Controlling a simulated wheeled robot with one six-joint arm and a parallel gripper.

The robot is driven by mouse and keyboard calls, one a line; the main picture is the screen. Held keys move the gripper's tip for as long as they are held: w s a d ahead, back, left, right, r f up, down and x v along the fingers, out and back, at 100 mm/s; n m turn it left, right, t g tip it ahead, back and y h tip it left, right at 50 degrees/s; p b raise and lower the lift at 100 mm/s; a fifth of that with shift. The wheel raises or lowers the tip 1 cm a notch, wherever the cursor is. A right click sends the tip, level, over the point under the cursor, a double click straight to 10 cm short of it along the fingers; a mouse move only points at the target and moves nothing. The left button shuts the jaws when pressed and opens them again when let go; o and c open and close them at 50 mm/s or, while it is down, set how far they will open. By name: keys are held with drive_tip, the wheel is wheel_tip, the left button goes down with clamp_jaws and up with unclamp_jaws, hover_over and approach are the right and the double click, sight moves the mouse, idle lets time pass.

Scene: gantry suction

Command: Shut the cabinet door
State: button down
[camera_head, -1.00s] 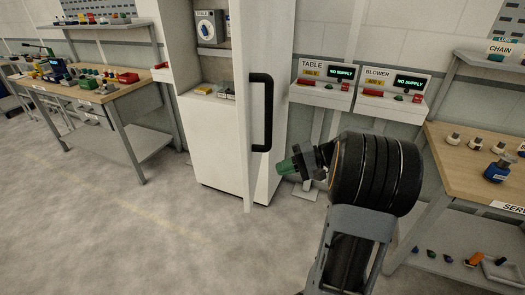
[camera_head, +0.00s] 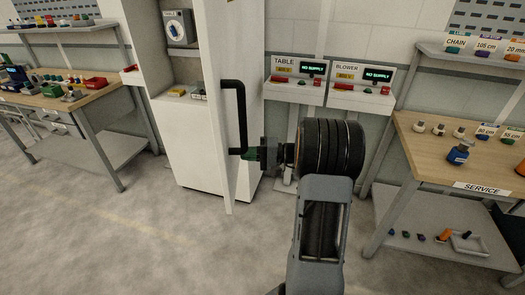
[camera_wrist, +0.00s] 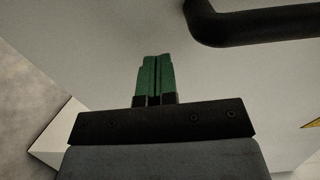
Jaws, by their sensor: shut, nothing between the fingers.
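The white cabinet door (camera_head: 250,105) stands open, swung out toward me, so the inside of the cabinet (camera_head: 182,135) shows at its left. A black bar handle (camera_head: 241,112) is on the door's outer face. My gripper (camera_head: 246,154) is at that face by the handle's lower end; whether it touches the door I cannot tell. In the wrist view, the green fingers (camera_wrist: 154,75) are shut together and empty, pointing along the pale door surface (camera_wrist: 105,45). The handle (camera_wrist: 255,27) is at their upper right, apart from them.
A workbench with tools (camera_head: 65,98) stands left of the cabinet. Two supply boxes (camera_head: 298,80) are on the wall to the right. A service bench (camera_head: 470,180) is at the right. The floor (camera_head: 130,235) before the cabinet is clear.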

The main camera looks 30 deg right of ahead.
drive_tip(key=shift+x, duration=1.25)
